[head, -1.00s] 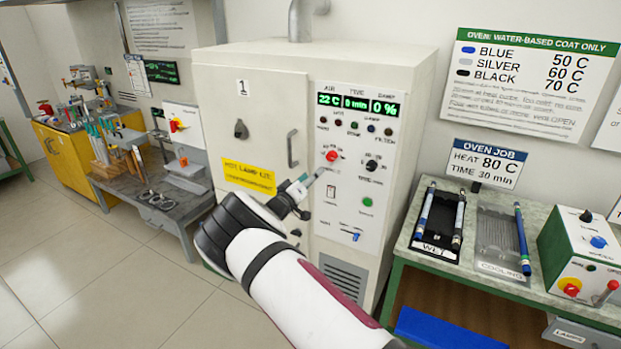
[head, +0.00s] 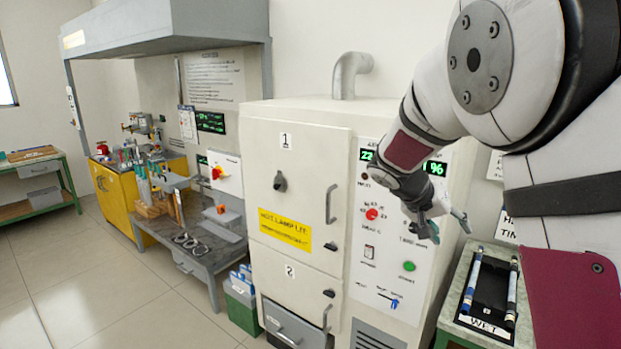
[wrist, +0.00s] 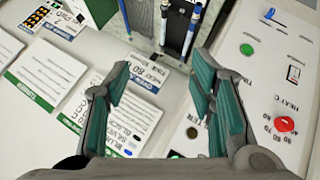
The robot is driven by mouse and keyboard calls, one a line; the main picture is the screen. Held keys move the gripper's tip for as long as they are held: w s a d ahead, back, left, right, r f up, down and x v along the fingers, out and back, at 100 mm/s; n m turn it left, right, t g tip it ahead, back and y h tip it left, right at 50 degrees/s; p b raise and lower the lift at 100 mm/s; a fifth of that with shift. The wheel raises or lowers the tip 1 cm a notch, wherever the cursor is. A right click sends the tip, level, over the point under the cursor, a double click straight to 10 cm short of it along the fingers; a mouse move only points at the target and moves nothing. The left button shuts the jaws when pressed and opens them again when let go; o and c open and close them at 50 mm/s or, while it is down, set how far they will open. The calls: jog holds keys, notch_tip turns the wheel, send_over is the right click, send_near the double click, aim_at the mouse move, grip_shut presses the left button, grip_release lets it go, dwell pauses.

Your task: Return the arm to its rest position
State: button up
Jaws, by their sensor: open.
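My gripper (head: 440,222) is raised in front of the oven's control panel (head: 385,265) in the head view. Its two fingers are apart with nothing between them. In the wrist view the teal-padded fingers of my gripper (wrist: 163,108) stand wide open over the white wall and signs. My arm is folded up and fills the right side of the head view, covering part of the panel's display.
The white oven (head: 300,190) has two shut doors. The WET tray (head: 490,330) with rods lies at the lower right; it also shows in the wrist view (wrist: 186,52). A grey bench (head: 195,240) stands left, with clear floor (head: 90,290) before it.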

jog(key=s+a+r+n+y, duration=0.1)
jog(key=s+a+y, duration=0.2)
jog(key=s, duration=0.7)
jog(key=s+a+r+n+t+y+b, duration=0.1)
jog(key=s+a, duration=0.3)
jog(key=s, duration=0.5)
jog(key=s+a+r+n+t+y+b, duration=0.1)
jog(key=s+a+n+y, duration=0.1)
jog(key=s, duration=0.8)
jog(key=a+y, duration=0.1)
jog(key=y, duration=0.1)
jog(key=shift+s+a+r+n+y, duration=0.3)
jog(key=shift+a+n, duration=0.1)
